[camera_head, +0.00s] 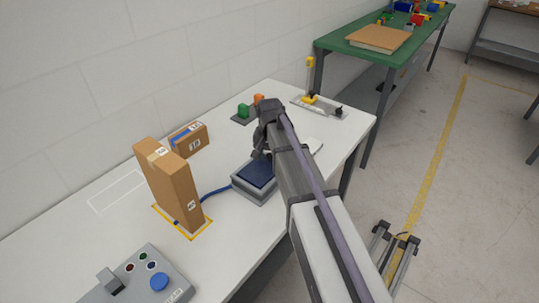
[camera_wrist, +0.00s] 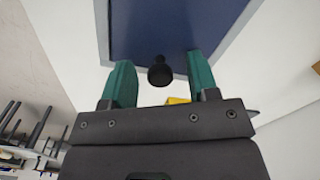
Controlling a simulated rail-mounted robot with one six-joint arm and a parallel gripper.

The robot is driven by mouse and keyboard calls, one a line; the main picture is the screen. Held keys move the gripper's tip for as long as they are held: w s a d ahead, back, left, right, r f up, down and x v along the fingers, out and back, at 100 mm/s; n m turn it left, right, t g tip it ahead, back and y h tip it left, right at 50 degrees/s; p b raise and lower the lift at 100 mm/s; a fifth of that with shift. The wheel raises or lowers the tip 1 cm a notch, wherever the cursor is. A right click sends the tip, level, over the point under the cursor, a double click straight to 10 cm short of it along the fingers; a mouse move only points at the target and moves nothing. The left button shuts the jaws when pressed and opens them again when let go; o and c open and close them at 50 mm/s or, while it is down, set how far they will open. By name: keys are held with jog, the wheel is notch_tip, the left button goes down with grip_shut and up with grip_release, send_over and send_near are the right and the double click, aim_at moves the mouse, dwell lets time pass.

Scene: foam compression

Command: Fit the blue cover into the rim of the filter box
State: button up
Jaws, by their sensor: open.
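The blue cover (camera_head: 259,172) lies on top of the grey filter box (camera_head: 247,191) on the white table. I cannot tell whether it sits fully inside the rim. In the wrist view the blue cover (camera_wrist: 175,28) fills the top, with a pale grey rim along its edges. A black knob (camera_wrist: 160,73) shows near its lower edge. My gripper (camera_wrist: 160,64) is open, its green fingers on either side of the knob, with gaps to it. In the head view my gripper (camera_head: 262,150) is over the cover's far right side, partly hidden by my arm.
A tall cardboard box (camera_head: 172,190) stands on a yellow-marked square left of the filter box, a blue hose (camera_head: 215,190) between them. A smaller carton (camera_head: 188,139), a control box (camera_head: 140,280) and a yellow-handled fixture (camera_head: 311,90) are also on the white table (camera_head: 60,230).

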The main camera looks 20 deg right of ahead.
notch_tip(320, 180, up, 11)
jog(key=p, duration=1)
jog(key=shift+f, duration=0.15)
jog(key=s+a+n, duration=0.2)
jog(key=s, duration=0.8)
jog(key=s+a+n, duration=0.1)
jog(key=s+n, duration=0.2)
jog(key=s, duration=0.7)
jog(key=shift+s+a+n, duration=0.25)
jog(key=shift+a+n, duration=0.05)
jog(key=shift+a, duration=0.05)
